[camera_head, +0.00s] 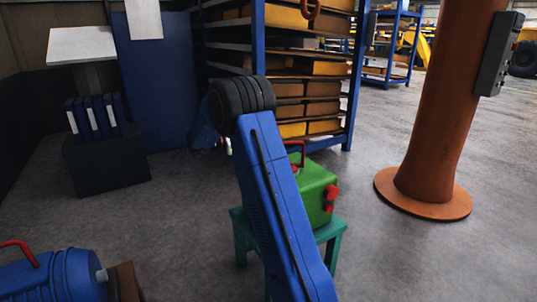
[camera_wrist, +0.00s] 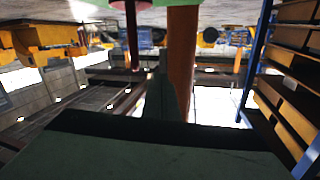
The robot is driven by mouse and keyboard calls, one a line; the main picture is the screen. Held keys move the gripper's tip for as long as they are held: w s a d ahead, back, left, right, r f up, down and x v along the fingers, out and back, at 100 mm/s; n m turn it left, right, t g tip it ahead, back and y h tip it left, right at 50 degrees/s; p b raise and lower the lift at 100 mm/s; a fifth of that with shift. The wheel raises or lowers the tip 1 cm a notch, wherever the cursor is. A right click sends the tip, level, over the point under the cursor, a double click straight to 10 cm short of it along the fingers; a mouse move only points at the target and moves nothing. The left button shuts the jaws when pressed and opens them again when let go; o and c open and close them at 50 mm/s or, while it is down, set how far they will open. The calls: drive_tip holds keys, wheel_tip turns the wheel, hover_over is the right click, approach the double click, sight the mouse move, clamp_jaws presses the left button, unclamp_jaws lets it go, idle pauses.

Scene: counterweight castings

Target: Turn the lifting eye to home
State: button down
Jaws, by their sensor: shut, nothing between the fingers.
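A green casting (camera_head: 318,186) sits on a teal stool (camera_head: 338,232), partly hidden behind my blue arm in the head view. A red loop (camera_head: 300,147), apparently the lifting eye, stands on its top, mostly covered by my arm. Red knobs (camera_head: 331,196) stick out of its right side. The wrist view appears upside down. A dark red bar (camera_wrist: 132,35) hangs from the top edge there beside a pale green patch; I cannot tell for certain that it is the loop. My gripper (camera_wrist: 164,75) shows as a dark closed wedge, shut and empty, apart from the bar.
A blue casting (camera_head: 72,276) with a red handle is at the lower left. A blue rack (camera_head: 258,40) with yellow and brown blocks stands behind the stool. An orange column (camera_head: 435,110) stands to the right. A black box with binders (camera_head: 105,165) is at left. Floor is clear between stool and column.

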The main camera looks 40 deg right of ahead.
drive_tip(key=w+d+r+n+t+y, duration=0.4)
drive_tip(key=d+r+n+t, duration=0.4)
drive_tip(key=d+n+t, duration=0.65)
drive_tip(key=s+a+f+n+g+y, duration=0.1)
drive_tip(key=s+a+f+n+y, duration=0.2)
drive_tip(key=s+a+n+y, duration=0.5)
drive_tip(key=s+a+f+n+y, duration=0.2)
drive_tip(key=s+a+n+y, duration=0.2)
drive_tip(key=s+a+n, duration=0.55)
drive_tip(key=f, duration=0.2)
drive_tip(key=d+f, duration=0.1)
drive_tip(key=f, duration=0.2)
drive_tip(key=w+d+f, duration=0.1)
drive_tip(key=f, duration=0.2)
drive_tip(key=shift+d, duration=0.15)
drive_tip(key=shift+w+d+f, duration=0.1)
drive_tip(key=shift+w+d, duration=0.8)
drive_tip(key=shift+w, duration=0.25)
drive_tip(key=shift+w+d, duration=0.4)
drive_tip(key=shift+w, duration=0.1)
drive_tip(key=shift+w, duration=0.4)
